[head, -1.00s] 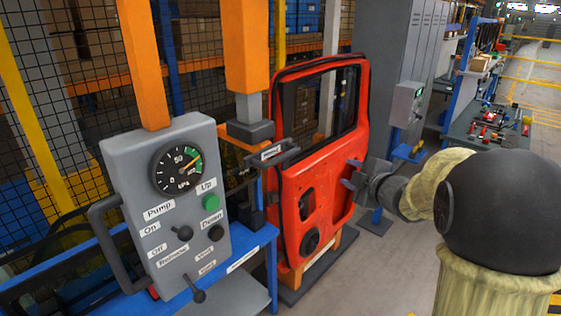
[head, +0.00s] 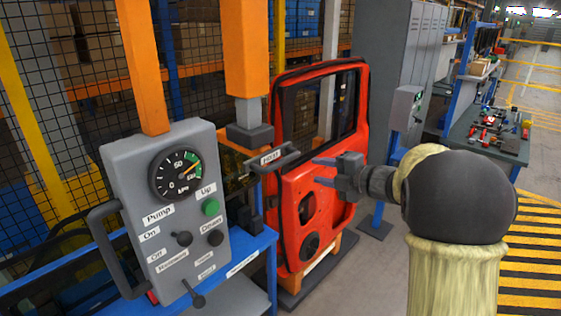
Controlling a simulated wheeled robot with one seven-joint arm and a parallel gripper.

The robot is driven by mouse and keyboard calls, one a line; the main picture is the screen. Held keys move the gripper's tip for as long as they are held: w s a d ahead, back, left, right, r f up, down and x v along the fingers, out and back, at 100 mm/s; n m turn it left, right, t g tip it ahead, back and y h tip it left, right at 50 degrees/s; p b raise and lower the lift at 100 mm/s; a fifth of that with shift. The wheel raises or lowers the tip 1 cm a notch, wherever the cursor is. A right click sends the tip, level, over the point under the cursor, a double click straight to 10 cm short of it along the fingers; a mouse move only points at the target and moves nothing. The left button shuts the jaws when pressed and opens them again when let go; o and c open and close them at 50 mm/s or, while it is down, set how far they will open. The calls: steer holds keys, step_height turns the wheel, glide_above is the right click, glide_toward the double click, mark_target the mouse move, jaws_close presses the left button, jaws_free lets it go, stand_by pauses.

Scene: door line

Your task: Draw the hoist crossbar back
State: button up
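The hoist crossbar (head: 273,157) is a dark grey bar with a white "HOIST" label. It sits below the orange hoist column (head: 246,55), in front of the red car door (head: 318,205). My gripper (head: 318,171) is to the right of the crossbar and a little lower, in front of the door. Its two blue-grey fingers point left toward the bar and are spread apart with nothing between them. A gap shows between the fingertips and the crossbar.
A grey control box (head: 175,210) with a gauge, levers and buttons stands at the left on a blue bench (head: 255,248). Grey cabinets (head: 385,75) stand behind the door. A workbench (head: 497,140) with small parts is at the right. Open floor lies between.

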mark_target(283, 162)
steer(key=p+x, duration=0.5)
steer(key=x, duration=0.9)
steer(key=shift+a+r, duration=0.15)
steer(key=shift+w+a+p, duration=0.25)
steer(key=shift+a+p, duration=0.05)
steer(key=shift+p, duration=0.05)
jaws_close()
